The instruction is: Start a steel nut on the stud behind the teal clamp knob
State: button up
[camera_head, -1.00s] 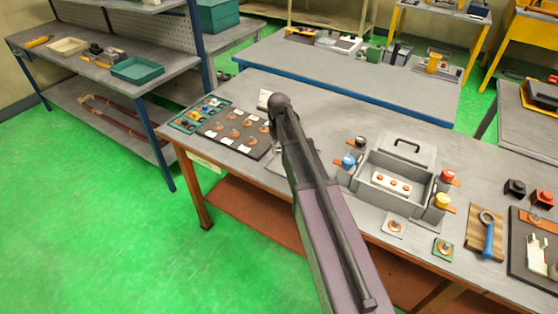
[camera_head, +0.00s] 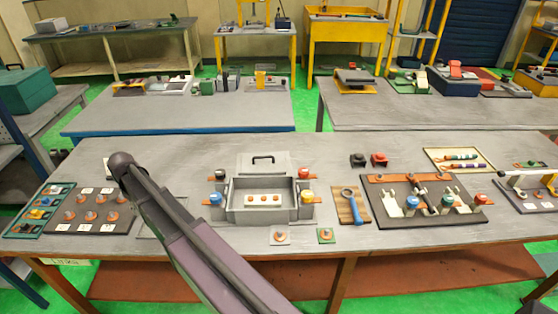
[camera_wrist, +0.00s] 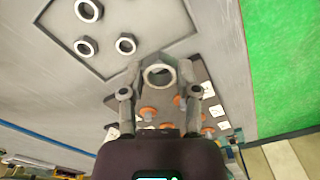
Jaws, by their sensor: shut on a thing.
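In the wrist view my gripper (camera_wrist: 158,76) is shut on a steel nut (camera_wrist: 159,75), held between its two fingertips. Several loose steel nuts lie on a grey tray (camera_wrist: 113,66) beyond it. In the head view my arm covers my gripper and most of that tray (camera_head: 148,232). A dark fixture board (camera_head: 385,214) stands on the right of the bench with coloured knobs along its front. One knob (camera_head: 447,202) looks teal, beside a blue one and a red one. The stud behind it is too small to make out.
A grey open box (camera_head: 240,214) with coloured terminals stands mid-bench. Black and red caps (camera_head: 379,159) stand behind. A dark board of orange-based parts (camera_head: 110,217) is at the left.

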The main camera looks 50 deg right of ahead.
notch_tip(320, 180, up, 10)
jog(key=p, duration=1)
jog(key=shift+r, duration=0.2)
